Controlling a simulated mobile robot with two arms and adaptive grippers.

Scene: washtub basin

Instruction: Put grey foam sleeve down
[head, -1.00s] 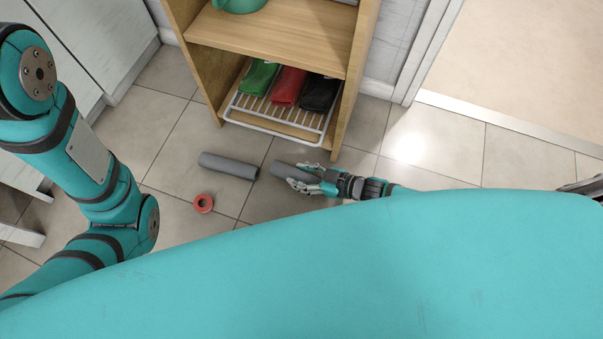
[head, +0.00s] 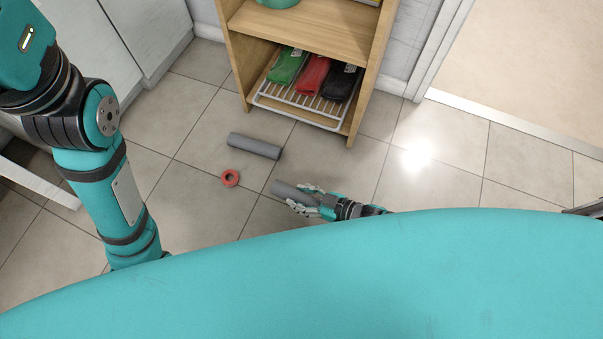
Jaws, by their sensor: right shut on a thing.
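A grey foam sleeve (head: 288,189) is in my right gripper (head: 309,199), low over the tiled floor in the head view. The gripper is shut on it, and the sleeve's left end sticks out past the fingers. I cannot tell whether this sleeve touches the floor. A second grey foam sleeve (head: 254,146) lies on the floor up and to the left of the gripper, apart from it. My left arm comes in at the left, but its gripper is out of view.
A red ring (head: 230,178) lies on the floor left of the held sleeve. A wooden shelf unit (head: 361,103) stands behind, with a white wire rack (head: 297,115) holding green, red and black folded items. Tiled floor is clear to the right.

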